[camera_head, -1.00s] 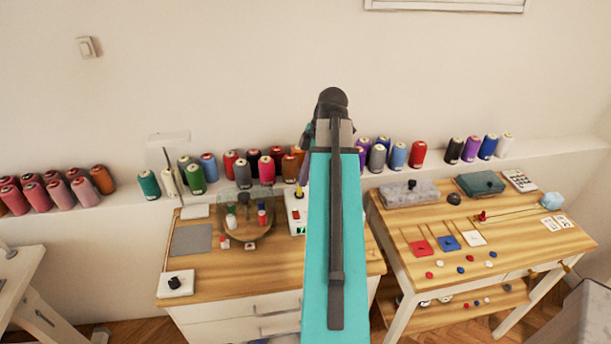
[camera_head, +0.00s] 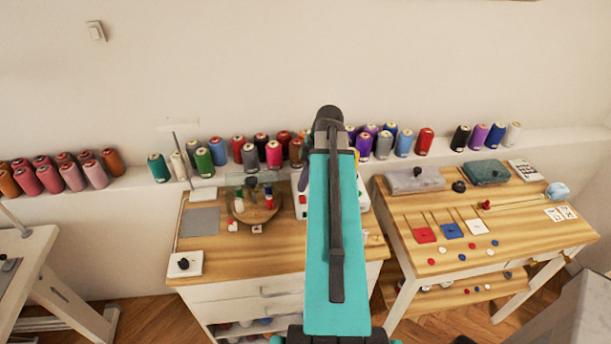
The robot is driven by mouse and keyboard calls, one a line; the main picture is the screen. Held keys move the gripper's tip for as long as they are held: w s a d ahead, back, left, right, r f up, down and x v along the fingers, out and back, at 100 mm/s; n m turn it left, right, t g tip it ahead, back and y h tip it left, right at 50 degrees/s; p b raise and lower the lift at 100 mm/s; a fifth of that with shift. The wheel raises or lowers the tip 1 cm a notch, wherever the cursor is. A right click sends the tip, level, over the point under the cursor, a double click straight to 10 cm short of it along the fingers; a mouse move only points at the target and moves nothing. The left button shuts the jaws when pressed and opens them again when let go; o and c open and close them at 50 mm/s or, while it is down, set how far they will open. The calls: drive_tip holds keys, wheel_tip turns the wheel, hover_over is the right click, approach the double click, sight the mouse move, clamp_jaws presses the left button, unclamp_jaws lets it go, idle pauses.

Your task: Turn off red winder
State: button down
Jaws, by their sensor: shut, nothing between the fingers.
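A white box (camera_head: 301,207) stands on the left wooden workbench, with a small red part and a green mark on its front left. My teal arm link covers its middle, and its right edge shows past the arm. I cannot tell for sure that this is the red winder, nor any switch state.
A round wooden stand (camera_head: 256,212) with small spools is left of the box. A white base with a black knob (camera_head: 184,264) sits at the workbench's front left. A second table (camera_head: 400,236) is at right. Thread cones line the wall ledge (camera_head: 128,180).

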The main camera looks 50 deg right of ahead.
sight(300, 197)
drive_tip(key=shift+w+d+f+p, duration=0.15)
drive_tip(key=shift+f+p, duration=0.45)
drive_tip(key=shift+f, duration=1.1)
drive_tip(key=shift+f, duration=0.15)
